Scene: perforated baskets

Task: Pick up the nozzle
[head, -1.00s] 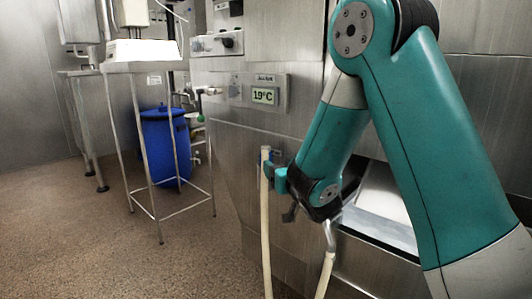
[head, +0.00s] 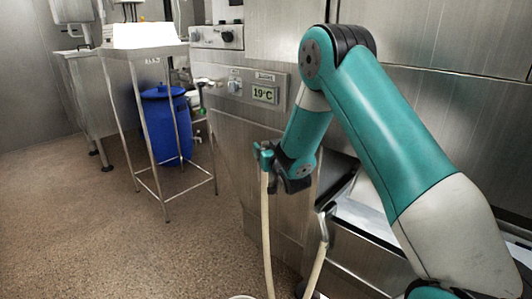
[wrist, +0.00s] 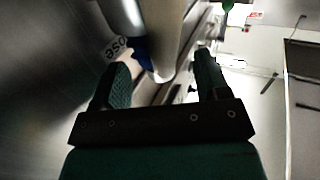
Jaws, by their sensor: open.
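The nozzle is not clearly distinct; I take it to be the upper end of a cream hose (head: 266,215), hidden at my gripper in the head view. In the wrist view a pale tube (wrist: 168,45) lies between the fingertips, beside a dark blue piece (wrist: 141,50). My gripper (head: 264,153) is at the hose's top in front of the steel wall. In the wrist view my gripper (wrist: 162,62) is open, its fingers on either side of the tube. The tube does not look clamped.
A bent metal pipe (head: 326,220) joins another length of hose at right. A steel stand (head: 137,150) and a blue barrel (head: 160,125) stand at left. The brown floor (head: 120,250) is open there.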

